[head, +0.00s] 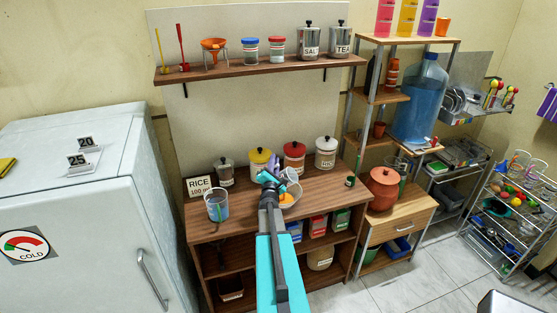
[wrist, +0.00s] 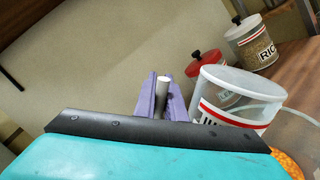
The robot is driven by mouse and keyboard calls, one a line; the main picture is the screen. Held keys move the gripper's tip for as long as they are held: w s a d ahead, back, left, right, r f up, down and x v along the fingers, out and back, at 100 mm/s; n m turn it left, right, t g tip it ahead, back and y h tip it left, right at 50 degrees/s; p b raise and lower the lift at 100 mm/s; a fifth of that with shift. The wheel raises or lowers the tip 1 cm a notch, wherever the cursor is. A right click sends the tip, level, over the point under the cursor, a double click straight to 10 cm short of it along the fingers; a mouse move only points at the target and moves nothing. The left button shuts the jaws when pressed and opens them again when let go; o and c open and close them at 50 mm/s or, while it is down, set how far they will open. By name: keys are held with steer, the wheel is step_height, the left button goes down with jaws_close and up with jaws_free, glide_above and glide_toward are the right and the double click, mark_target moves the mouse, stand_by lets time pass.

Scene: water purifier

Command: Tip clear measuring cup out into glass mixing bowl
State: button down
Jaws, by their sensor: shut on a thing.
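My gripper (head: 268,180) is above the brown worktop. In the wrist view its purple fingers (wrist: 161,98) are shut on a pale piece, apparently the handle of the clear measuring cup (wrist: 236,98). The cup has red markings and looks tilted compared with the jars behind. In the head view the cup (head: 290,175) is partly hidden by my gripper. The glass mixing bowl (wrist: 298,128) is below and beside the cup, with orange grains in it; it also shows in the head view (head: 296,193), mostly hidden by my arm. I cannot tell whether anything remains inside the cup.
A clear jug with blue liquid (head: 217,207) stands left of my gripper. Lidded jars stand behind, among them a red-lidded jar (head: 294,157) and a white-lidded jar (head: 326,153). A RICE sign (head: 199,186) is at the left. The worktop's right part is fairly clear.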

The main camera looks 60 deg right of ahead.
steer(key=shift+w+a+f+n, duration=0.2)
steer(key=shift+w+n, duration=0.3)
steer(key=shift+n, duration=0.2)
stand_by(0.7)
